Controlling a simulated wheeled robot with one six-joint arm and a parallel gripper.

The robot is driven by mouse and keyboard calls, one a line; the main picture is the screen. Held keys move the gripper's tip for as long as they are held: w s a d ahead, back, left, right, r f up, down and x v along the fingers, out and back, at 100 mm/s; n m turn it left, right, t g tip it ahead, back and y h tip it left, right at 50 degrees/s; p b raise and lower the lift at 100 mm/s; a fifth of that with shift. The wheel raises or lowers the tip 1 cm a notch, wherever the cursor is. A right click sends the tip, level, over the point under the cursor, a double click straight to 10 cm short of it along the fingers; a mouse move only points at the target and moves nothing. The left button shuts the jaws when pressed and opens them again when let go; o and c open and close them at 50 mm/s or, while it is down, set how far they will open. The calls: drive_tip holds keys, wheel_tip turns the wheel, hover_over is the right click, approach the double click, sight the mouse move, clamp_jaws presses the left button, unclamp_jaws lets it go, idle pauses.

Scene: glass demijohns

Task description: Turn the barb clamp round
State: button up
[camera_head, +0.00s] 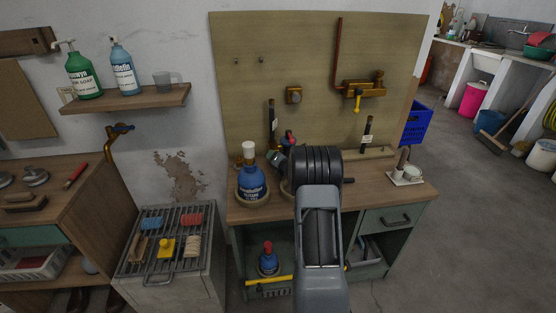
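I cannot pick out the barb clamp for sure. A brass tap (365,89) with a yellow lever is fixed to the wooden backboard, below a copper pipe (338,50). A small red and blue part (289,138) shows just behind my arm, partly covered. Two dark upright pieces with pale labels stand at the back of the bench, one on the left (271,118) and one on the right (367,132). My arm reaches up over the bench's middle. Its thick black joint covers the area behind it, and my gripper's fingertips do not show.
A blue bottle with a white cap (251,178) stands left of my arm on the bench (385,200). A small cup (411,173) sits at the right. A slatted rack (178,222) with sponges and brushes stands lower left. Open floor (460,220) lies to the right.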

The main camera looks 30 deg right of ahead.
drive_tip(key=shift+c, duration=0.4)
drive_tip(key=c, duration=0.9)
drive_tip(key=shift+o, duration=0.2)
drive_tip(key=f+m+b, duration=0.1)
drive_tip(key=b, duration=0.1)
drive_tip(key=shift+d+t+b, duration=0.1)
drive_tip(key=shift+t+b, duration=0.2)
drive_tip(key=shift+b, duration=0.1)
drive_tip(key=shift+r+m+t+y+b, duration=0.15)
drive_tip(key=shift+m+t+y+b, duration=0.3)
drive_tip(key=shift+m+b, duration=0.45)
drive_tip(key=shift+r+m, duration=0.2)
drive_tip(key=shift+m, duration=0.1)
drive_tip(key=o, duration=0.9)
drive_tip(key=shift+o, duration=0.2)
